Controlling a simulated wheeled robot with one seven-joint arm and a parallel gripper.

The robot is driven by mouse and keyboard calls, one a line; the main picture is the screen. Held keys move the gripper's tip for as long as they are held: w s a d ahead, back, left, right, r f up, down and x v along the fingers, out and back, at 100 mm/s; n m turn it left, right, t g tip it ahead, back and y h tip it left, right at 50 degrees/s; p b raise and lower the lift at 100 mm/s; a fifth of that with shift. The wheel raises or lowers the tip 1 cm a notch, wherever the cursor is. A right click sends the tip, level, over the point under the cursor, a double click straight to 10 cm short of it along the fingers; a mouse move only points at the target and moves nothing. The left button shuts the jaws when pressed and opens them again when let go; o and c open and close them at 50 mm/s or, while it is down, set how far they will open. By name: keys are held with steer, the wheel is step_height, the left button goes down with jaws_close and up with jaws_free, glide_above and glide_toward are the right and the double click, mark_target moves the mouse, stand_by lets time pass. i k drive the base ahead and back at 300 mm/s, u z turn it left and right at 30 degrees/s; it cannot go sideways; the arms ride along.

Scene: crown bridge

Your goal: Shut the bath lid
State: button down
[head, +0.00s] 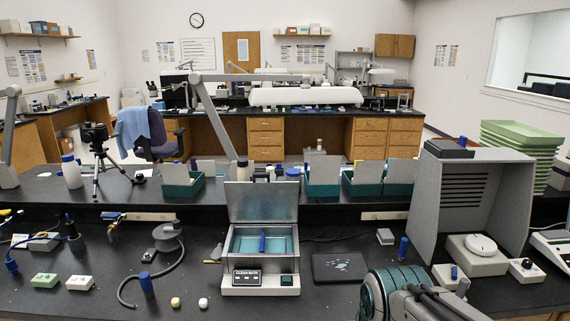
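The bath (260,283) is a silver and white box with a dark control panel on its front, standing near the middle of the bench in the head view. Its lid (262,202) is a grey metal panel hinged at the back edge, standing open and nearly upright. Blue-green liquid shows inside, with a dark blue upright piece in it. My arm (400,295) enters at the bottom right, to the right of the bath and apart from it. My gripper's fingertips cannot be made out.
A black tablet-like plate (339,267) lies right of the bath. A grey hood (462,200) stands further right. A stand with a hose (165,240) and a blue-capped piece (147,284) are on the left. Teal boxes (323,187) line the raised shelf behind the lid.

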mark_target(277, 201)
steer(key=i, duration=1)
